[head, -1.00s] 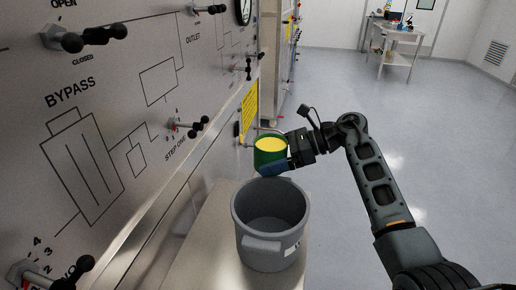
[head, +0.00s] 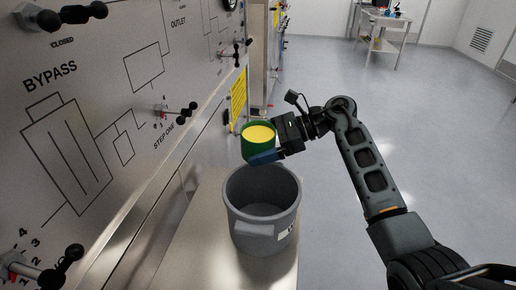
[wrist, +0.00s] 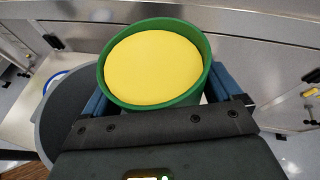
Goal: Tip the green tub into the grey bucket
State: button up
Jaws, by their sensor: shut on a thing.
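The green tub (head: 257,146), filled with something yellow, is upright in my gripper (head: 264,157). It is above the far rim of the grey bucket (head: 262,240). In the wrist view the tub (wrist: 154,66) sits between the two blue fingers of my gripper (wrist: 158,88), its yellow contents level and near the rim. The grey bucket (wrist: 58,118) shows partly at the left there, behind and below the tub. In the head view the bucket's inside looks empty. My gripper is shut on the tub.
The bucket stands on a light bench (head: 190,250) beside a slanted grey panel (head: 100,120) with black-handled valves. A yellow sign (head: 238,100) is on the panel's far end. Open floor (head: 440,130) lies to the right, with a small table (head: 378,40) far off.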

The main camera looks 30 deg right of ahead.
jog(key=shift+s+a+r+n+t+b, duration=0.1)
jog(key=shift+s+r+n+t+b, duration=0.2)
jog(key=shift+b, duration=0.4)
jog(key=shift+s+a+r+n+t+b, duration=0.1)
jog(key=shift+s+n+t+b, duration=0.15)
jog(key=shift+n+b, duration=0.35)
jog(key=shift+s+b, duration=0.25)
jog(key=shift+b, duration=0.35)
jog(key=shift+r, duration=0.15)
jog(key=shift+s+a+f+n+t+h+b, duration=0.15)
jog(key=shift+s+a+f+n+t+b, duration=0.3)
jog(key=shift+b, duration=1.4)
jog(key=shift+s+f+n+t+h+b, duration=0.25)
jog(key=shift+s+n+b, duration=0.4)
jog(key=shift+b, duration=1.15)
jog(key=shift+s+f+n+t+b, duration=0.15)
jog(key=shift+n+t+b, duration=0.35)
jog(key=shift+b, duration=1.15)
dwell(0.7)
